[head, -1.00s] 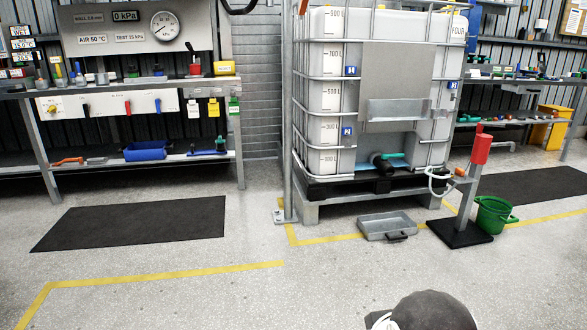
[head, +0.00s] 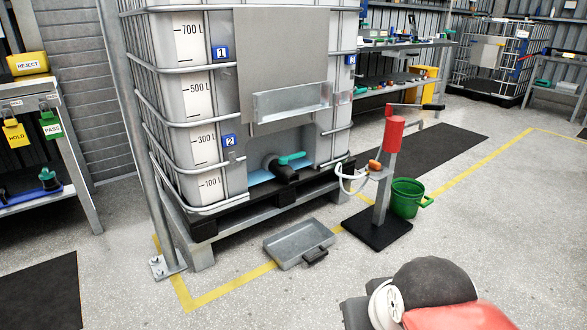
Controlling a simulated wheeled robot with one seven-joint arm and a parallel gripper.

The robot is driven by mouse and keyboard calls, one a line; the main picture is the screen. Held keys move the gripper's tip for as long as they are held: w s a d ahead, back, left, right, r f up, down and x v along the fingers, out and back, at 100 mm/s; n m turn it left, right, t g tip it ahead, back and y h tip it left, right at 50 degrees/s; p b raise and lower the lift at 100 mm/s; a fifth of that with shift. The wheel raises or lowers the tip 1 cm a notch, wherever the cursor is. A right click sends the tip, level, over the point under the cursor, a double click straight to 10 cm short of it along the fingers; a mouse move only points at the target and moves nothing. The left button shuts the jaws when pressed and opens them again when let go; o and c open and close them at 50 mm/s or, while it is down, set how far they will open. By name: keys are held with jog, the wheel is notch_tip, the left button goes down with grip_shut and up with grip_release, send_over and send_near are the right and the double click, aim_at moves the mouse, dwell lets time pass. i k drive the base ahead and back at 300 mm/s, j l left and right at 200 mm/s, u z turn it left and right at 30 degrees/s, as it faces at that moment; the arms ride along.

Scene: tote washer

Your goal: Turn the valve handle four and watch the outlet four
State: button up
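A large white caged tank (head: 195,100) stands on a dark pallet. At its base is a black outlet (head: 283,172) with a teal valve handle (head: 292,157). The handle points to the right and slightly up. I see blue plates marked 1 (head: 221,53) and 2 (head: 229,141) on the tank; no number four is readable on or beside the valve. The outlet's mouth is too small to tell if anything flows. My gripper is out of view; only part of my arm shows at the bottom right.
A grey tray (head: 300,243) lies on the floor before the tank. To its right stand a red-topped post (head: 395,135) on a black base and a green bucket (head: 407,197). A metal upright (head: 150,180) is at the tank's left. The front floor is open.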

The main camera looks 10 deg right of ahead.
aim_at(282, 160)
jog(key=i+l+u, duration=0.1)
jog(key=i+l, duration=0.15)
jog(key=i, duration=0.3)
jog(key=i+l+u, duration=0.1)
jog(key=i+l, duration=0.2)
jog(key=i, duration=0.3)
jog(key=i+l+u, duration=0.1)
jog(key=i+l, duration=0.2)
jog(key=i, duration=0.25)
jog(key=i+l+u, duration=0.1)
jog(key=i+l, duration=0.25)
jog(key=i, duration=0.15)
